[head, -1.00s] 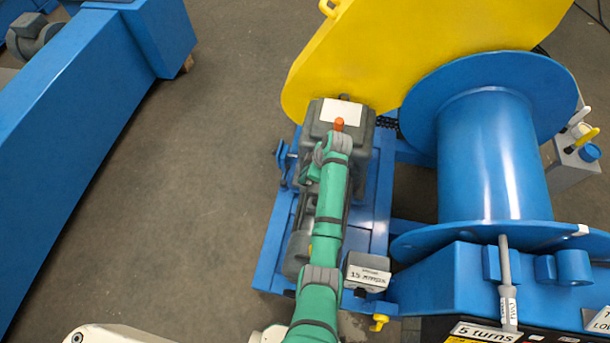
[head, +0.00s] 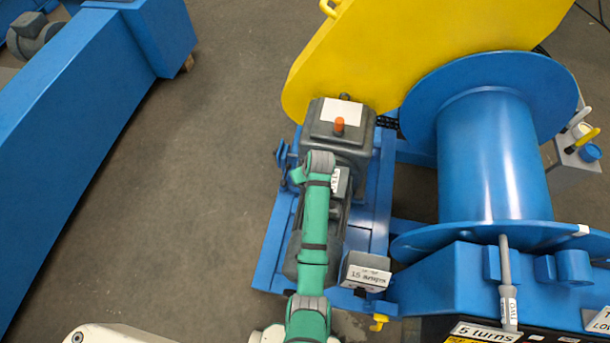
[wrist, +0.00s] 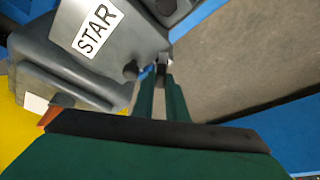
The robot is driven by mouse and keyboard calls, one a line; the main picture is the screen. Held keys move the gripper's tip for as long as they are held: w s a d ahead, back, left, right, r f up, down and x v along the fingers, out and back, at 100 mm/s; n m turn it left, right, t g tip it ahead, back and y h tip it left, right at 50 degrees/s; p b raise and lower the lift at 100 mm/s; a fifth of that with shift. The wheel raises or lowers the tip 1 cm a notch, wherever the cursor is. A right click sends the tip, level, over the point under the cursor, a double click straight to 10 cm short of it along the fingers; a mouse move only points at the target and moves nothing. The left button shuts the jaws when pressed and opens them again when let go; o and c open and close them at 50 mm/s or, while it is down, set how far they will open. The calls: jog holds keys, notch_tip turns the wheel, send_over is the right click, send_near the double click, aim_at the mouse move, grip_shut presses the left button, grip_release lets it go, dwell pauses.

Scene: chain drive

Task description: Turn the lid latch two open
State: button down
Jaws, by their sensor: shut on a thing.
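My gripper (wrist: 162,74) is at the centre of the wrist view, shut on a small grey piece (wrist: 166,58) at the side of a grey housing (wrist: 120,35). I take this piece for the lid latch, but the fingers hide most of it. A dark round knob (wrist: 131,70) sits just left of the fingertips. In the head view my arm reaches over the blue frame, in front of the grey box (head: 318,118) with the orange knob (head: 339,124). The gripper itself is hidden under the arm's end there.
A yellow chain guard (head: 375,50) stands behind the grey box. A blue drum (head: 490,150) is at the right, and a small labelled box (head: 366,272) is close to my arm. A long blue beam (head: 90,120) lies at the left, with open floor (head: 215,190) between.

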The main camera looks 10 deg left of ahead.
jog(key=m+h, duration=0.1)
jog(key=m, duration=0.2)
jog(key=shift+m+t, duration=0.3)
jog(key=shift+m, duration=0.1)
jog(key=shift+m+h, duration=0.9)
jog(key=shift+m, duration=1)
jog(key=c, duration=1.8)
grip_release()
jog(key=shift+o, duration=0.2)
